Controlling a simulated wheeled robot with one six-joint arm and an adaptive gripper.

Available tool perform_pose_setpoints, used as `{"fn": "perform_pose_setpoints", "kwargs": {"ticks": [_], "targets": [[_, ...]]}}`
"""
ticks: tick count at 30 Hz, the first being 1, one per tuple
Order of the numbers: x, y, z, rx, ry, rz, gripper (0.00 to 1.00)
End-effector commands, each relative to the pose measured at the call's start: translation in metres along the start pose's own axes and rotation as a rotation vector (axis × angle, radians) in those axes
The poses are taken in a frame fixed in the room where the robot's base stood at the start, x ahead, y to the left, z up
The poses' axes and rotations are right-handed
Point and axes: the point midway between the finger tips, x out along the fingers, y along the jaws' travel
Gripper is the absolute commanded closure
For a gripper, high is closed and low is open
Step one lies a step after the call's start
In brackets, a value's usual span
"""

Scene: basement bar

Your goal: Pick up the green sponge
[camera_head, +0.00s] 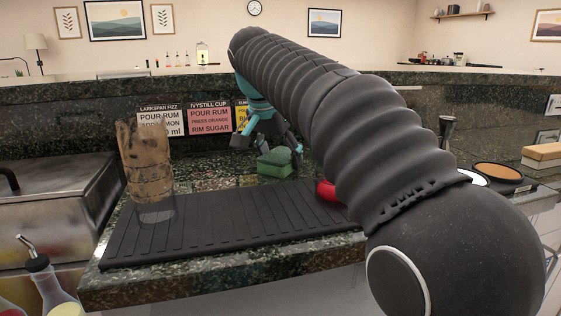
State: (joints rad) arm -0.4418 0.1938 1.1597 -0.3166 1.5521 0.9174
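The green sponge (276,164) sits at the back of the dark stone counter, behind the black ribbed bar mat. It looks like a small block with a paler green top face. My gripper (267,147) is just above it, with its black and teal fingers spread apart and nothing seen between them. One finger shows to the left of the sponge and another over its right side. I cannot tell whether either finger touches the sponge. My arm reaches in from the right and hides part of the counter behind it.
Recipe cards (209,118) stand behind. A red object (329,191) shows partly beside my arm. A jigger (446,130), round rimming trays (499,173) and a wooden-topped box (545,153) are at right.

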Motion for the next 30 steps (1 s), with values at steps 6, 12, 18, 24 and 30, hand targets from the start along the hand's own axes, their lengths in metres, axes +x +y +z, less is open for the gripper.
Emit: {"fn": "perform_pose_setpoints", "kwargs": {"ticks": [6, 12, 18, 24, 30], "targets": [[0.001, 0.0, 0.0, 0.0, 0.0, 0.001, 0.48], [0.0, 0.0, 0.0, 0.0, 0.0, 0.001, 0.48], [-0.011, 0.0, -0.005, 0.0, 0.001, -0.001, 0.48], [-0.047, -0.001, -0.021, 0.001, 0.001, -0.002, 0.48], [-0.058, 0.038, -0.056, 0.006, 0.0, 0.001, 0.48]]}}
